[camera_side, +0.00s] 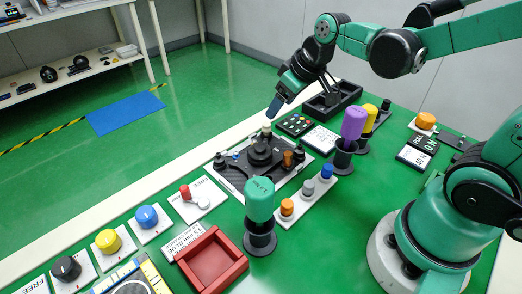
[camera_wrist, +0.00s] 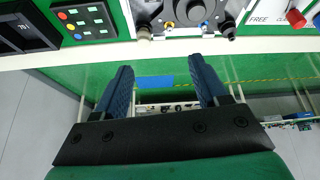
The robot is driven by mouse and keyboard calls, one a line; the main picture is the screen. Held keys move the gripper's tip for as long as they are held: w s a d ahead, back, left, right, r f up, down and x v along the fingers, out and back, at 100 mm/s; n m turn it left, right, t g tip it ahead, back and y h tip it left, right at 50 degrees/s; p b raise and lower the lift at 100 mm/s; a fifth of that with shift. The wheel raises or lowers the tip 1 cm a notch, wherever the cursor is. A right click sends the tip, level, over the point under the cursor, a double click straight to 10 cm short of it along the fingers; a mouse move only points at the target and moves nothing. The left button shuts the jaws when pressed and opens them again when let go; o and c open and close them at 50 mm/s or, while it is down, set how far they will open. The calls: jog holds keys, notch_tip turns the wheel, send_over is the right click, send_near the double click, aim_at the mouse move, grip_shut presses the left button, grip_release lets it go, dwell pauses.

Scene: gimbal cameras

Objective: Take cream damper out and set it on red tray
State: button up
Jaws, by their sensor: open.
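The gimbal plate (camera_side: 238,179) is dark and carries a black gimbal with small dampers at its corners. The cream damper (camera_side: 266,129) looks like the pale-topped one at the plate's far right corner; in the wrist view it appears at the upper left (camera_wrist: 144,33). The red tray (camera_side: 239,270) is empty at the front of the table. My gripper (camera_side: 273,106) is above and beyond that corner, near the table's far edge. In the wrist view its two blue fingers (camera_wrist: 165,78) are apart, with nothing between them.
A teal-handled driver (camera_side: 260,199) stands in a black holder between plate and tray. Purple (camera_side: 353,123) and yellow (camera_side: 370,113) handles stand at right. A white strip with coloured knobs (camera_side: 305,201) lies beside the plate. A black open box (camera_side: 332,98) is behind.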

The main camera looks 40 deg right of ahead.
aim_at(269, 124)
jog(key=shift+n+g+y, duration=0.3)
jog(key=shift+n+g, duration=0.2)
jog(key=w+d+f, duration=0.1)
jog(key=f, duration=0.1)
jog(key=w+d+f, duration=0.1)
jog(key=w, duration=0.1)
jog(key=shift+w+d+f, duration=0.1)
jog(key=shift+d+f, duration=0.1)
jog(key=shift+f, duration=0.2)
jog(key=shift+w+d+f, duration=0.2)
jog(key=shift+f, duration=0.35)
jog(key=shift+x, duration=2.7)
jog(key=shift+c, duration=0.2)
grip_shut()
jog(key=shift+r, duration=1.5)
